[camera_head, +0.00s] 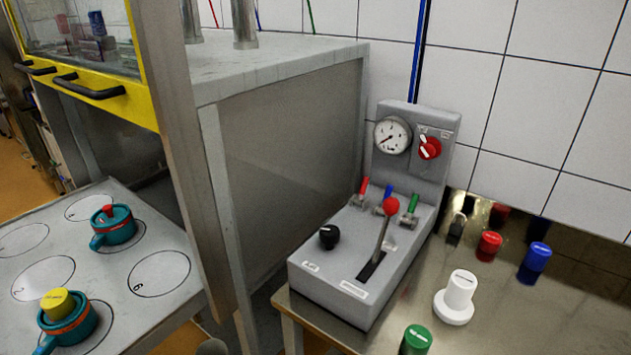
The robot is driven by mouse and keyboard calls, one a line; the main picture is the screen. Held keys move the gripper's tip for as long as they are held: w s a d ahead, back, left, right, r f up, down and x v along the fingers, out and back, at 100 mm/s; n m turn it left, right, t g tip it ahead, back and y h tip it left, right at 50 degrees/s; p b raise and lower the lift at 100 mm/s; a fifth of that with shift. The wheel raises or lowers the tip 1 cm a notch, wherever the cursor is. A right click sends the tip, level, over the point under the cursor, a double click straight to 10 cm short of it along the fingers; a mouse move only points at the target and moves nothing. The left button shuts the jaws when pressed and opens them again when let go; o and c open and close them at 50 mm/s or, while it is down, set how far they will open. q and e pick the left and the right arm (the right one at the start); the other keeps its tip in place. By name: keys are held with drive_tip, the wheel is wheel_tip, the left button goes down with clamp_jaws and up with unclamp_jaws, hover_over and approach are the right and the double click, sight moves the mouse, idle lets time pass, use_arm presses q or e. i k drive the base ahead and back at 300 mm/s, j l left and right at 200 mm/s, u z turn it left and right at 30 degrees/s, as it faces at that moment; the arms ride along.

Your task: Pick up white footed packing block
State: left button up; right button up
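The white footed packing block (459,291) stands upright on the shiny metal table at the right. It is a tapered white cylinder on a wider round white foot, with a small dark mark on its top. Nothing touches it. Neither of my grippers shows in the head view.
A green block (416,340), red block (489,245) and blue block (536,258) stand around it on the metal table (565,315). A grey control box (330,285) with a red-knobbed lever is to its left. Teal moulds (115,232) sit on a numbered table (185,305).

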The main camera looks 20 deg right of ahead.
sight(452, 305)
drive_tip(key=z, duration=1.65)
